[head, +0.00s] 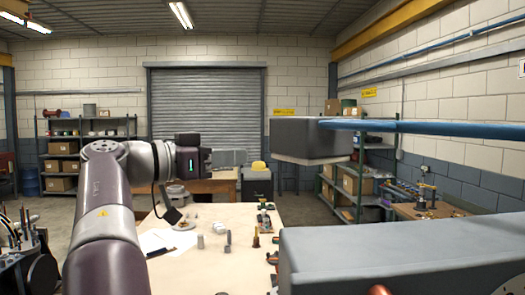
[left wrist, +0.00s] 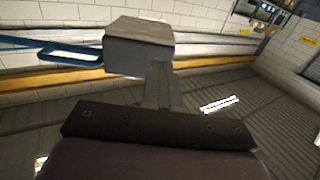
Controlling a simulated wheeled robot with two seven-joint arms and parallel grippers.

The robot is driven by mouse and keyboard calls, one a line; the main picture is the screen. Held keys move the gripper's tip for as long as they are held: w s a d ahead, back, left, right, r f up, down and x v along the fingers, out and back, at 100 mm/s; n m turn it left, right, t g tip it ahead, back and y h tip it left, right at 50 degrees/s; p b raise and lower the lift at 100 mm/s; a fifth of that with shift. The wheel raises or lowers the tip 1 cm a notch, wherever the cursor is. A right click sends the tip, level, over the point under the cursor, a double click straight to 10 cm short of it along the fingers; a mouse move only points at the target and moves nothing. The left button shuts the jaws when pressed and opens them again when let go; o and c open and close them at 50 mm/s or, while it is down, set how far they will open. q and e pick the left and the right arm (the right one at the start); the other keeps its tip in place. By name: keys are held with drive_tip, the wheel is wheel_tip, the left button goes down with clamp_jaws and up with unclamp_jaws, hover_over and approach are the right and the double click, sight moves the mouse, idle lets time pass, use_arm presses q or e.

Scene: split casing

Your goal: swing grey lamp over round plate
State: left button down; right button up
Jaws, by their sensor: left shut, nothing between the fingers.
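The grey lamp (head: 310,138) is a box-shaped head with a pale underside, hanging at the end of a blue arm (head: 425,128) that comes in from the right. It also shows in the left wrist view (left wrist: 139,47), beyond my fingers. My left gripper (head: 207,159) is shut and empty, raised over the table to the left of the lamp and apart from it. Its closed fingers (left wrist: 161,85) show in the left wrist view. My right gripper is not in view.
A pale worktable (head: 205,265) carries papers (head: 160,241) and several small parts. A large grey casing (head: 400,252) fills the lower right front. Shelves and a side bench (head: 440,209) stand farther back. The air between my left gripper and the lamp looks clear.

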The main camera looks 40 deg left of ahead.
sight(277, 153)
use_arm(q)
drive_tip(key=x, duration=0.2)
drive_tip(key=p+x, duration=0.1)
drive_tip(key=x, duration=0.2)
drive_tip(key=shift+d+r, duration=0.15)
drive_tip(key=shift+d, duration=0.2)
drive_tip(key=shift+w+d, duration=0.1)
drive_tip(key=shift+w, duration=0.6)
